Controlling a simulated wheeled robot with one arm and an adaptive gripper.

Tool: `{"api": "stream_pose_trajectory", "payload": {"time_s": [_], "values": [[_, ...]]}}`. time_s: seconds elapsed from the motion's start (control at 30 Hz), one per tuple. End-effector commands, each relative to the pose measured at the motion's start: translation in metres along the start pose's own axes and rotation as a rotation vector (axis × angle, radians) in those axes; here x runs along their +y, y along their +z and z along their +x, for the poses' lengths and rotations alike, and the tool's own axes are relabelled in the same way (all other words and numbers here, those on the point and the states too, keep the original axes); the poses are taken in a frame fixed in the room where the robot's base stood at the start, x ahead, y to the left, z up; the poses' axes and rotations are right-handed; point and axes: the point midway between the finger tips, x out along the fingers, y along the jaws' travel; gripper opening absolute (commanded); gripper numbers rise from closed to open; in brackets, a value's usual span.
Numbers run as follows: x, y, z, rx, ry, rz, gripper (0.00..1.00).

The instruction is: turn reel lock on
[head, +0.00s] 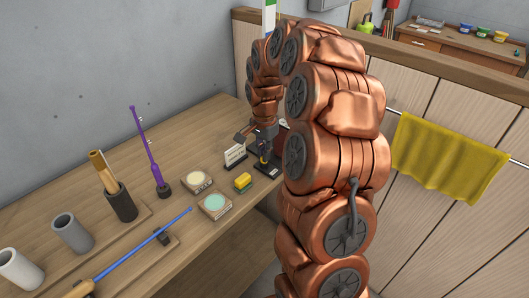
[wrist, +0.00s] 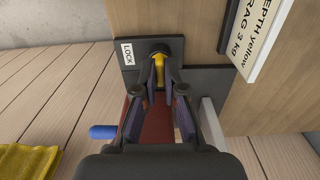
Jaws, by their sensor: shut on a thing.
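The reel lock is a small yellow lever (wrist: 158,66) on a dark plate (wrist: 128,76) beside a white LOCK label (wrist: 128,54). My gripper (wrist: 160,84) has its two fingers on either side of the yellow lever and is shut on it. The fingers hide the lever's lower part. In the head view my gripper (head: 264,146) is at the far end of the bench, over the dark reel fixture; the lever is too small there to read its position. Below the fingers, a red part (wrist: 158,122) and a blue handle (wrist: 103,132) show.
A yellow towel (head: 450,157) hangs right.

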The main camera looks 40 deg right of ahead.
Motion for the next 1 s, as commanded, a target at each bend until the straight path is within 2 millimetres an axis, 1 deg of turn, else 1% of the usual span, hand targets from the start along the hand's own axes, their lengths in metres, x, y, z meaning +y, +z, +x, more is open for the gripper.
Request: {"api": "stream_pose_trajectory", "payload": {"time_s": [0.37, 0.57, 0.77, 1.0], "values": [[0.0000, 0.0000, 0.0004, 0.000, 0.000, -0.006, 0.00], [-0.0001, 0.0000, 0.0020, 0.000, 0.000, -0.058, 0.00], [-0.0010, -0.0007, 0.0035, 0.003, -0.003, -0.183, 0.00], [-0.0005, 0.0002, 0.0045, 0.001, 0.000, -0.403, 0.00]]}}
